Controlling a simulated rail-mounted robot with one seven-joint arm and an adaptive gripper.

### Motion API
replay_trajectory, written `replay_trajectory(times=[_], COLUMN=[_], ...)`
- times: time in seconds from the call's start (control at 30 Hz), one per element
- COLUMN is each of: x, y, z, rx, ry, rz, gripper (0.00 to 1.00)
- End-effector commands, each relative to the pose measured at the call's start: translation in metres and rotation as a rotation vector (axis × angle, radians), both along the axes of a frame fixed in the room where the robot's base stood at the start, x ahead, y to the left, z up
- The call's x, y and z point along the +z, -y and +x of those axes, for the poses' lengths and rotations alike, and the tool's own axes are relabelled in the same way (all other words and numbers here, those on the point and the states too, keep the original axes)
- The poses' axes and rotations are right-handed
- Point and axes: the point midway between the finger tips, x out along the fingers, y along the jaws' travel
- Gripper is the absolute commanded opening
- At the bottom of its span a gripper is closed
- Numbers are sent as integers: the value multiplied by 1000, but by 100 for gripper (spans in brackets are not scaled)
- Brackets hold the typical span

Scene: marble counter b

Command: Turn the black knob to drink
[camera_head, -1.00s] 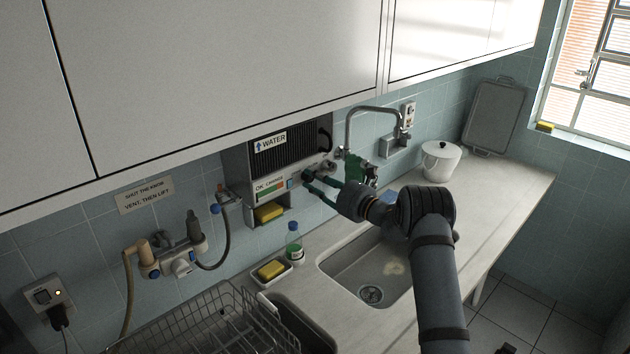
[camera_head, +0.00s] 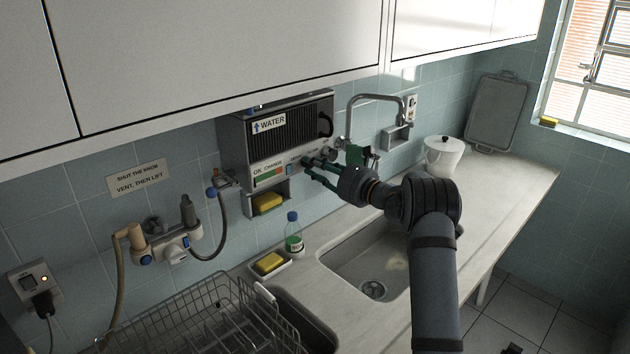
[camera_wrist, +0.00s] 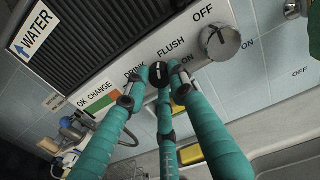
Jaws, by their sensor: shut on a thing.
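The black knob (camera_wrist: 158,73) shows in the wrist view on the lower front strip of the water unit (camera_head: 232,150). It carries a white mark and sits below the printed words DRINK and FLUSH. The mark points up toward the gap between those words; exactly which setting it marks is hard to tell. My gripper (camera_wrist: 156,92) has teal fingers closed in around this knob, with fingertips at its sides. In the head view my gripper (camera_head: 310,167) reaches the unit's lower right front, and the fingers hide most of the knob there.
A larger grey knob (camera_wrist: 220,42) with OFF and ON labels sits right of the black knob. A metal tap (camera_head: 375,98) rises behind my wrist. A bottle (camera_head: 293,232), a yellow sponge (camera_head: 269,262) and a dish rack (camera_head: 215,310) stand below left. The sink (camera_head: 350,262) lies beneath.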

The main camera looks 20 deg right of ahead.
Motion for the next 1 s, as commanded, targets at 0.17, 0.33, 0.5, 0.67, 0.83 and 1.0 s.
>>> replay_trajectory(times=[0.17, 0.33, 0.5, 0.67, 0.83, 1.0], x=[-2, -2, -2, -1, -1, 0], y=[0, -1, -1, -2, -3, -4], z=[0, 0, -1, -1, -1, -2], rx=[-2, -2, -3, -2, -1, -1], ry=[97, 174, 250, 321, 396, 464], rz=[-146, -289, -431, -565, -705, -834], gripper=[0, 0, 0, 0, 0, 0])
